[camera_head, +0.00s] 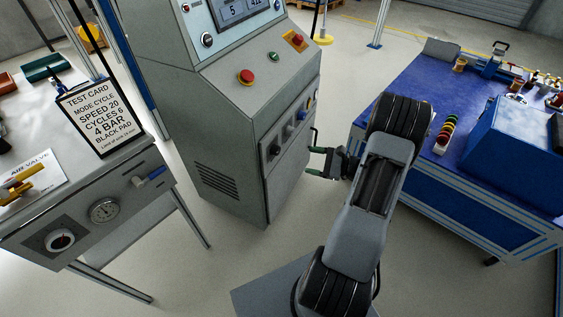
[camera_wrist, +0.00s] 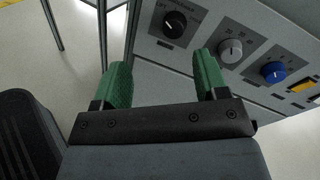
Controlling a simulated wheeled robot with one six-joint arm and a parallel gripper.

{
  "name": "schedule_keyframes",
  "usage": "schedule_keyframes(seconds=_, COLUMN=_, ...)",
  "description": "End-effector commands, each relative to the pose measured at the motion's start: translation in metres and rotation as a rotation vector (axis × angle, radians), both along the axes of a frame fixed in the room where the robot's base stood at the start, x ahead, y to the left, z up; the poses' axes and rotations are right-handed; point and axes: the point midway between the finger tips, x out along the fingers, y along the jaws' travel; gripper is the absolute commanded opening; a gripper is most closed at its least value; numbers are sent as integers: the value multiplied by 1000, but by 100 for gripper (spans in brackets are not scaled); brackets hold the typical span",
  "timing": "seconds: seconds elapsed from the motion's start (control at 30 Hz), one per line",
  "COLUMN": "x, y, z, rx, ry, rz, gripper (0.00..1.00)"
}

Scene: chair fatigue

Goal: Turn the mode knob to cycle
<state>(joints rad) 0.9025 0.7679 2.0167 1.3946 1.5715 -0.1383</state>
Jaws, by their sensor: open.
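My gripper (camera_head: 314,161) is open and empty, with green fingertips spread beside the grey machine's side panel (camera_head: 297,131). In the wrist view the gripper (camera_wrist: 162,75) has its fingertips apart, with nothing between them. A black knob (camera_wrist: 174,23) is on the panel beyond the fingertips, up and ahead of them. Small lettering stands around it, too small to read surely. A grey knob (camera_wrist: 230,48) and a blue knob (camera_wrist: 272,73) follow to its right. The head view also shows the black knob (camera_head: 275,149). I cannot read which setting any knob points to.
A test card (camera_head: 98,117) on the left table reads "MODE CYCLE". The machine's top has a red button (camera_head: 246,76) and a screen (camera_head: 237,10). A blue-topped workbench (camera_head: 427,85) stands right of my arm. A yellow piece (camera_wrist: 303,87) is right of the blue knob.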

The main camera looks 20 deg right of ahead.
Motion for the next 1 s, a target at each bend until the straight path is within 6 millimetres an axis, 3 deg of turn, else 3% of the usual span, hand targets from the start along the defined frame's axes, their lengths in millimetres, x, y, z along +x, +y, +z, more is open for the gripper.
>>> schedule_keyframes(seconds=0.03, x=-1, y=-9, z=-13, rx=27, ry=-6, rz=-38, gripper=67)
schedule_keyframes(seconds=0.23, x=8, y=-14, z=-24, rx=67, ry=-20, rz=-100, gripper=67)
schedule_keyframes(seconds=0.7, x=71, y=44, z=-24, rx=67, ry=-20, rz=-97, gripper=67)
schedule_keyframes(seconds=1.0, x=96, y=66, z=-23, rx=66, ry=-20, rz=-100, gripper=67)
